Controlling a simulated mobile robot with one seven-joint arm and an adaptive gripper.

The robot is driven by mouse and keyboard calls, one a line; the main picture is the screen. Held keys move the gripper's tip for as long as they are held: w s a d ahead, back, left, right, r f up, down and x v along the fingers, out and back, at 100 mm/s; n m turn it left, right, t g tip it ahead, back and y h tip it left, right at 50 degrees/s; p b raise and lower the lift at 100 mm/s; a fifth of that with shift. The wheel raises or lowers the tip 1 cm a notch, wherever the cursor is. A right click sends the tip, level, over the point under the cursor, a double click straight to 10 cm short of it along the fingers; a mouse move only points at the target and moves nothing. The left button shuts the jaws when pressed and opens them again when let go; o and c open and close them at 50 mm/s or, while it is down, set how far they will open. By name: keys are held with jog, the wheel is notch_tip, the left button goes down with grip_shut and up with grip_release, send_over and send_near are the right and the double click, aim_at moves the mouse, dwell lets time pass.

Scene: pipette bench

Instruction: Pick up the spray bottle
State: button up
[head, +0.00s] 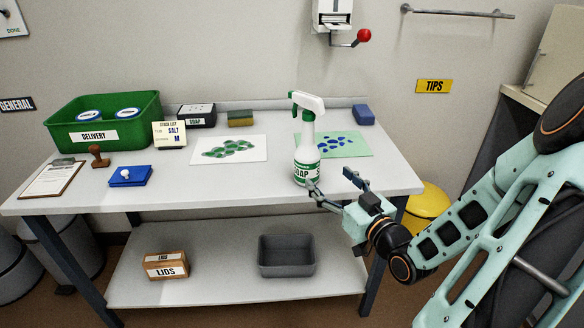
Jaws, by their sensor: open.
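The spray bottle (307,150) stands upright on the right half of the white bench top. It is white with a green neck and green bands, and its label reads "SOAP". Its trigger head points left. My gripper (329,184) is at the bench's front edge, just right of and in front of the bottle's base. Its two fingers are spread apart and empty, pointing up and left. One fingertip is close to the bottle's lower part; I cannot tell whether it touches.
Behind the bottle lie a green sheet with blue shapes (350,149) and a blue block (363,114). A white sheet with green shapes (228,149) lies left. A green delivery bin (105,123) stands far left. The bench front between the blue stamp pad (130,176) and bottle is clear.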

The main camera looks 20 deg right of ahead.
aim_at(313, 166)
jog(key=w, duration=0.1)
jog(key=w+a, duration=0.1)
jog(key=w, duration=0.3)
jog(key=shift+a+r+b, duration=0.15)
jog(key=shift+a+b, duration=0.1)
jog(key=shift+b, duration=0.15)
jog(key=shift+w+a+r+b, duration=0.1)
jog(key=shift+w+b, duration=0.15)
jog(key=shift+w, duration=1.1)
jog(key=shift+w+a+r+b, duration=0.1)
jog(key=shift+w+b, duration=0.15)
jog(key=shift+w, duration=1.1)
jog(key=shift+c, duration=0.5)
jog(key=shift+r, duration=0.1)
grip_shut()
jog(key=shift+r, duration=0.1)
